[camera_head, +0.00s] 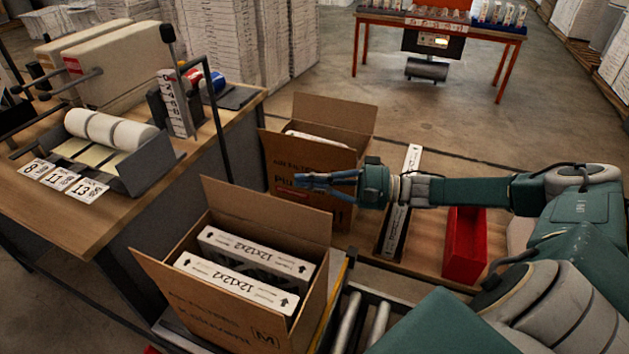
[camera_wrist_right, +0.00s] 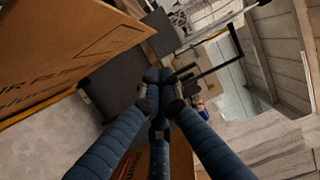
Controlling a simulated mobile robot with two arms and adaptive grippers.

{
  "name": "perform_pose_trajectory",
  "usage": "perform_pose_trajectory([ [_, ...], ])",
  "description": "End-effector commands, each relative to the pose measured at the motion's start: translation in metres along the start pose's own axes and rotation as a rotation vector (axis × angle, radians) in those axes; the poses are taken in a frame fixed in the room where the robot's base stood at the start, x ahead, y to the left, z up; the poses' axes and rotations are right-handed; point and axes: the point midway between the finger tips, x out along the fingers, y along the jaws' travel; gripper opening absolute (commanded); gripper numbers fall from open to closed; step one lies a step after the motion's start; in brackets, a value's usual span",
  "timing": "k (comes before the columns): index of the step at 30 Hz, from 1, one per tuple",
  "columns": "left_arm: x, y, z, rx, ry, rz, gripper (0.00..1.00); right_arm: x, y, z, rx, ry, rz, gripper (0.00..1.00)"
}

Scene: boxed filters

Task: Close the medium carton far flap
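The medium carton (camera_head: 302,318), marked M, stands at front centre in the head view with two white filter boxes inside. Its far flap (camera_head: 267,210) stands up along the back rim, tilted slightly outward, so the top is open. My right gripper (camera_head: 299,180) reaches in from the right, above and behind this flap, apart from it in the head view. Its blue fingers are drawn together and look empty. In the wrist view the fingertips (camera_wrist_right: 158,82) converge; printed cardboard fills the upper left. My left gripper is not in view.
A second open carton (camera_head: 322,113) stands just behind my right gripper. A tall white box (camera_head: 413,160) and a red bin (camera_head: 465,245) are to the right. A wooden table (camera_head: 120,207) with a label roll machine is at left. Metal rollers (camera_head: 350,318) lie right of the medium carton.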

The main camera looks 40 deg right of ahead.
Motion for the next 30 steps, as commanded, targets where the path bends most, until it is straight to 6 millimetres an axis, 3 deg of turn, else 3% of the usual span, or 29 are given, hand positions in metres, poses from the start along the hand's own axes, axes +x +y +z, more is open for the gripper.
perform_pose_trajectory([
  [3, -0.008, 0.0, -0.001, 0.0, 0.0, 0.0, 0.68, 0.029, -0.004, 0.0, -0.001, -0.001, -0.007, 0.0],
  [8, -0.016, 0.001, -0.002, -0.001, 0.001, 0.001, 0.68, 0.058, -0.004, 0.003, 0.0, -0.002, -0.003, 0.0],
  [12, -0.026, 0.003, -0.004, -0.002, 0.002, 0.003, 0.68, 0.06, -0.003, 0.025, 0.004, -0.001, 0.002, 0.0],
  [16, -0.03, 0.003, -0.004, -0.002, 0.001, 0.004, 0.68, 0.062, -0.001, 0.035, 0.001, 0.0, 0.001, 0.0],
  [30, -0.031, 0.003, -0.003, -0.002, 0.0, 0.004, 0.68, 0.063, 0.0, 0.039, -0.003, 0.001, 0.001, 0.0],
])
